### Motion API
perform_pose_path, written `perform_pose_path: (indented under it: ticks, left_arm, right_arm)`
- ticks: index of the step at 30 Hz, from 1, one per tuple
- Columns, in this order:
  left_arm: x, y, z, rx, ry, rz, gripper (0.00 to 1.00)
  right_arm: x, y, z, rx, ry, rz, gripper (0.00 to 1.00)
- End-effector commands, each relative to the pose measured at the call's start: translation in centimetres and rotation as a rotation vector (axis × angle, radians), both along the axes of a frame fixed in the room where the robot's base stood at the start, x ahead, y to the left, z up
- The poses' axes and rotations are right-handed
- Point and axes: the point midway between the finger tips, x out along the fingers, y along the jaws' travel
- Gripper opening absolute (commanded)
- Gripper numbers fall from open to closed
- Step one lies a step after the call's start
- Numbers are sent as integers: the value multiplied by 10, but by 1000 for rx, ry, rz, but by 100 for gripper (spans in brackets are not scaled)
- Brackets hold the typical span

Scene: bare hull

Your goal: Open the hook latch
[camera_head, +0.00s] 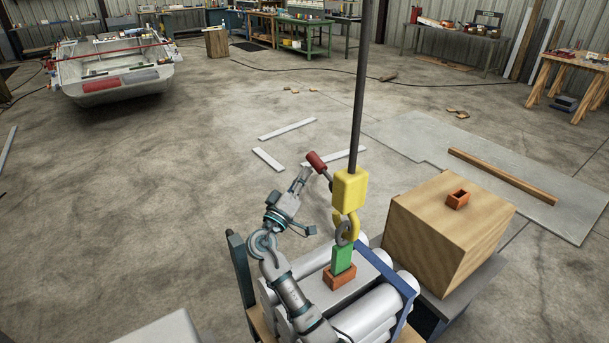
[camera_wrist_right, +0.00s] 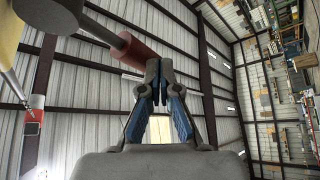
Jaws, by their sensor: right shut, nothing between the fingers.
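A yellow hook block (camera_head: 349,188) hangs on a dark rod. Its yellow hook passes through a grey ring (camera_head: 343,232) on top of a green block (camera_head: 342,258). A lever with a red handle (camera_head: 316,161) sticks out to the upper left of the hook block. The red handle also shows in the wrist view (camera_wrist_right: 137,50). My right gripper (camera_head: 304,174) is just below and left of the handle. In the wrist view its fingers (camera_wrist_right: 160,75) are shut and empty, with the tips beside the handle's end; I cannot tell whether they touch it. My left gripper is not in view.
The green block stands in an orange socket (camera_head: 339,277) on a load of grey cylinders (camera_head: 368,318). A wooden box (camera_head: 435,240) with another orange socket (camera_head: 458,199) stands at the right. Loose planks lie on the floor beyond. The floor at the left is open.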

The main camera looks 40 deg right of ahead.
Motion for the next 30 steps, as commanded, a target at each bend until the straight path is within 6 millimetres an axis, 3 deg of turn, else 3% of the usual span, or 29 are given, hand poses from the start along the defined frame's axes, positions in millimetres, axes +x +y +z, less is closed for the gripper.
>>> perform_pose_path:
  ticks: [9,15,30]
  left_arm:
    - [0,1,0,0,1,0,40]
    - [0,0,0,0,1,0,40]
    - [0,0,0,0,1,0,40]
  right_arm:
    - [-18,58,-28,2,3,3,0]
    - [-28,84,-41,4,3,1,0]
    - [-31,94,-45,3,2,-2,0]
